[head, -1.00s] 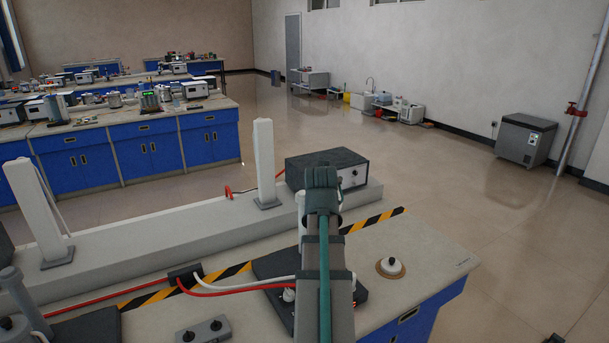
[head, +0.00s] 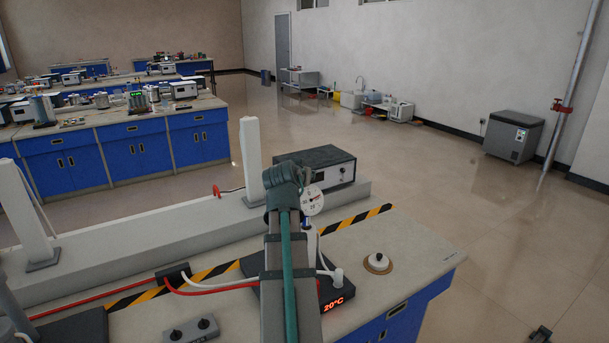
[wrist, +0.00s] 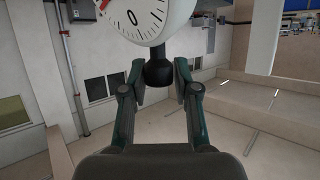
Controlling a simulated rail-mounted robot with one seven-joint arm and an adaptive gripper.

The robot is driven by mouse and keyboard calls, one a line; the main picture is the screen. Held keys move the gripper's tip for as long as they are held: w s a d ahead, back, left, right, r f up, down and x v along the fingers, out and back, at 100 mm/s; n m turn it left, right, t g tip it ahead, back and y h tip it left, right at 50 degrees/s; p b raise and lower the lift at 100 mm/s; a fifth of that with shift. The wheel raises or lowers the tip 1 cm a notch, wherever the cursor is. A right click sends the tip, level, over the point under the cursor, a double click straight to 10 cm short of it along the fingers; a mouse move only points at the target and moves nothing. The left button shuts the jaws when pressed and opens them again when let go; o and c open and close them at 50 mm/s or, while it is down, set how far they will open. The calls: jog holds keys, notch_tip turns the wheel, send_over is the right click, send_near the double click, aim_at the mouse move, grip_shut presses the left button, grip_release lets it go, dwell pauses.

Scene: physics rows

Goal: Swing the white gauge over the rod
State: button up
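The white gauge (head: 312,200) has a round dial with dark marks and a red needle. In the head view it is just right of my gripper (head: 285,178), above the bench. In the wrist view the dial (wrist: 140,16) is at the top, partly cut off, with a black stem below it. The stem sits between the two fingers of my gripper (wrist: 159,80), with the pads close on both sides; it appears gripped. I cannot clearly make out the rod; my arm covers part of the bench in the head view.
A black hotplate reading 20°C (head: 335,303) lies under my arm with red and white cables. A black-topped box (head: 325,163) and a white post (head: 252,160) stand behind. The bench's right end is mostly clear.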

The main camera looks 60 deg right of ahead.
jog(key=o, duration=0.3)
jog(key=shift+a, duration=0.1)
jog(key=v, duration=1.2)
